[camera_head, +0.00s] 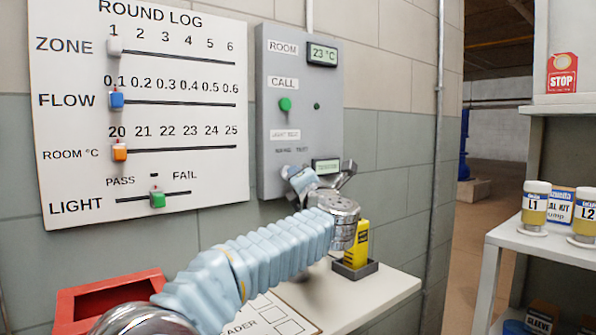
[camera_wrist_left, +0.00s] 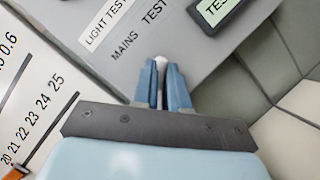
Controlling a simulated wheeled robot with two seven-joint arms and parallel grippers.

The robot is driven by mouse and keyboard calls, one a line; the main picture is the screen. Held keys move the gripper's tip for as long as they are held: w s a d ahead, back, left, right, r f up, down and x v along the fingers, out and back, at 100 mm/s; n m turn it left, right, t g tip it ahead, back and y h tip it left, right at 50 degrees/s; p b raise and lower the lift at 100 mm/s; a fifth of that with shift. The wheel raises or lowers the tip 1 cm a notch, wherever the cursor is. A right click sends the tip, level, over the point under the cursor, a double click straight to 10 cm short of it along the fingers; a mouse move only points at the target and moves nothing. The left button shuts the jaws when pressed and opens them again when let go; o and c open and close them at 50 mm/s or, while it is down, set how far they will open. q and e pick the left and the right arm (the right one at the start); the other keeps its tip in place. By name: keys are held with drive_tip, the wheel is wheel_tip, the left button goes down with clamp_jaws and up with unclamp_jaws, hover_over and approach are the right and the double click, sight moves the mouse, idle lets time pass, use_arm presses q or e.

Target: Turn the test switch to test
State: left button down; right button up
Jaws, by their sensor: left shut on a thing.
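The grey wall panel (camera_head: 268,125) carries the test switch, under its MAINS and TEST labels. The switch's pale knob (camera_wrist_left: 160,63) shows between the fingertips in the left wrist view; which way it points I cannot tell. My left gripper (camera_head: 301,180) is at the panel's lower part, shut on the switch, and its blue fingers (camera_wrist_left: 168,84) show in the wrist view. The gripper and wrist hide the switch in the head view. A small green display (camera_head: 326,166) sits just right of it; its visible letters in the wrist view (camera_wrist_left: 214,10) begin with TES. My right gripper is not in view.
A green CALL button (camera_head: 285,104) and a 23 °C display (camera_head: 322,53) are higher on the panel. The ROUND LOG board (camera_head: 75,150) with sliders hangs to the left. Below are a white table (camera_head: 385,290), a yellow device (camera_head: 357,245) and a red bin (camera_head: 100,298).

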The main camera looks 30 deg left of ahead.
use_arm(q)
drive_tip(key=shift+r+m+p, duration=0.1)
drive_tip(key=shift+m+p, duration=0.2)
drive_tip(key=shift+m, duration=0.2)
drive_tip(key=c, duration=1.2)
unclamp_jaws()
drive_tip(key=shift+a, duration=0.1)
drive_tip(key=shift+o, duration=0.2)
drive_tip(key=b+v, duration=0.3)
drive_tip(key=v, duration=1.1)
drive_tip(key=shift+s, duration=0.1)
